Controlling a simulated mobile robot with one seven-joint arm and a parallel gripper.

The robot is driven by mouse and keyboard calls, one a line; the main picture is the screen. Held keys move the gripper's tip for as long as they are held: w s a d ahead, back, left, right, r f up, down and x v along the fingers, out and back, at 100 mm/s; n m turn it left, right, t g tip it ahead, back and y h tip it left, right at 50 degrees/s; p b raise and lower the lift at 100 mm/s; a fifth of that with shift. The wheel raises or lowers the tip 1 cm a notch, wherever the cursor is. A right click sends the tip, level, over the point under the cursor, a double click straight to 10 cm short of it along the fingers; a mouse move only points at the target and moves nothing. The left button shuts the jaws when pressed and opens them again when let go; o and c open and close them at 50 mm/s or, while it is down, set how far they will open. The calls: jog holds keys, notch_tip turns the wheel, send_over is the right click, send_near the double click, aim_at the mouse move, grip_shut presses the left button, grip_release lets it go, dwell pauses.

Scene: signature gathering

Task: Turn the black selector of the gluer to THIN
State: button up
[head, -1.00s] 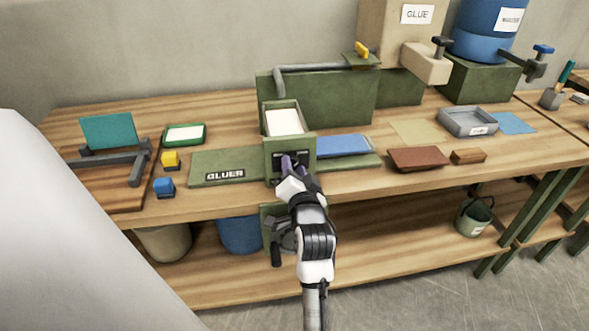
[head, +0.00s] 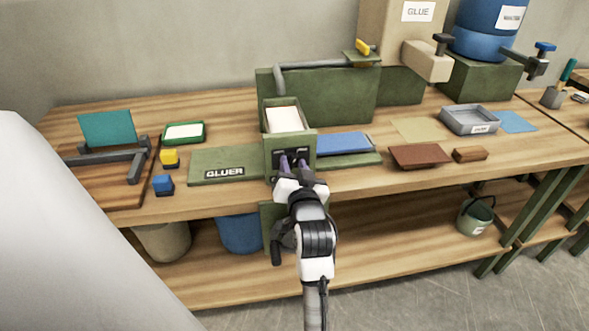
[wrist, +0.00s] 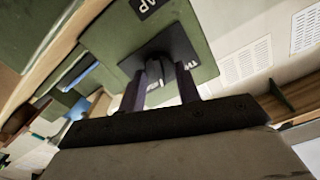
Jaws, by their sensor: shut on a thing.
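The green gluer (head: 288,150) stands on the workbench, with its name on the base plate to the left. Its black selector (wrist: 153,66) is on the front face, and in the wrist view it lies between my two dark purple fingers. My gripper (head: 294,160) is shut on the selector, one finger on each side.
White sheets (head: 284,120) sit in the gluer's open top. A blue pad (head: 342,145) lies to its right. Blue (head: 163,185) and yellow (head: 170,158) blocks are at left. A green panel (head: 340,98) stands behind. Buckets sit on the shelf below.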

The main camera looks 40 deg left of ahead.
jog(key=n+b, duration=0.1)
jog(key=n, duration=0.2)
jog(key=shift+n, duration=0.4)
jog(key=n+b, duration=0.2)
jog(key=n, duration=0.1)
jog(key=shift+n, duration=0.3)
jog(key=n+b, duration=0.2)
jog(key=n, duration=0.3)
jog(key=shift+s+a+n, duration=0.1)
jog(key=shift+a+n, duration=0.05)
jog(key=shift+n, duration=0.25)
jog(key=shift+b, duration=0.3)
jog(key=o, duration=0.9)
jog(key=shift+o, duration=0.2)
jog(key=shift+s+f, duration=0.1)
